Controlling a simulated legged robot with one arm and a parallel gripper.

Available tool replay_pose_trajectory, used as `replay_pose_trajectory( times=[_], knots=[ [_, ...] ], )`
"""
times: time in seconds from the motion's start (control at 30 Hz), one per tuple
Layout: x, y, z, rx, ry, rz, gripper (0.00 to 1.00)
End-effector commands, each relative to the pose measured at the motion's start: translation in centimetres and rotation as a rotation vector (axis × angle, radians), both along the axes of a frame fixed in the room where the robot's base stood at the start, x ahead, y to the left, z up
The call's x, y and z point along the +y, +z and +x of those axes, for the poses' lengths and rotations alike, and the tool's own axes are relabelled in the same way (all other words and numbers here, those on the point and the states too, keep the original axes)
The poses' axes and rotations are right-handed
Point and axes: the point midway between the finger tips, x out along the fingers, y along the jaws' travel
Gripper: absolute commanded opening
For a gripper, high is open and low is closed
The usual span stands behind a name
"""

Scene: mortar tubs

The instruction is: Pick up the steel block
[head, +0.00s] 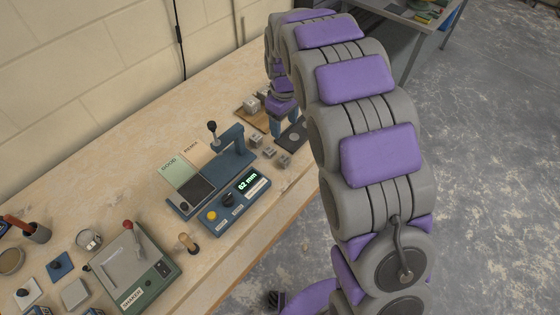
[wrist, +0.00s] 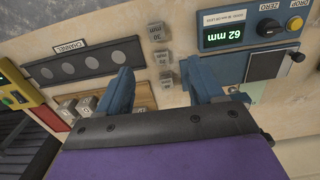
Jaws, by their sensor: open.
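Several small grey steel blocks with markings are in view; I cannot tell which one the task means. In the wrist view three form a row: a far block (wrist: 155,31), a middle block (wrist: 162,57) and a near block (wrist: 167,80). Two more, a left block (wrist: 66,110) and a right block (wrist: 87,106), sit at the wooden tray (wrist: 145,96). My gripper (wrist: 157,66) is open and empty, its blue fingers on either side of the row's near end in the picture. In the head view my gripper (head: 285,124) is low over the bench, partly hidden by my arm.
A blue gauge (head: 228,195) reading 62 mm stands beside the blocks. A dark plate with grey discs (wrist: 85,65) lies on their other side. A green-grey box with a red lever (head: 133,268) is farther along the bench (head: 120,160).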

Motion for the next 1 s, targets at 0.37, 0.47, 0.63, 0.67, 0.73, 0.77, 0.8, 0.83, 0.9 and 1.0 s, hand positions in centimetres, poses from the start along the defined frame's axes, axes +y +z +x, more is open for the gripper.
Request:
replay_pose_trajectory(
  times=[0.37,0.47,0.63,0.67,0.73,0.77,0.8,0.83,0.9,1.0],
  knots=[
    [1.8,-3.2,1.3,-0.002,0.053,0.004,0.67],
    [2.0,-5.0,1.3,0.000,0.052,0.001,0.67],
    [1.7,-8.6,1.2,0.002,0.051,0.002,0.67],
    [1.6,-9.1,1.2,0.003,0.051,0.002,0.67],
    [1.4,-10.5,1.2,0.003,0.050,0.004,0.67],
    [1.3,-11.1,1.2,0.001,0.050,0.005,0.67],
    [1.2,-11.8,1.2,-0.001,0.050,0.007,0.67],
    [1.1,-12.2,1.2,0.000,0.050,0.008,0.67],
    [0.9,-13.0,1.2,-0.001,0.050,0.009,0.67],
    [1.0,-13.6,1.3,-0.003,0.050,0.009,0.67]
  ],
)
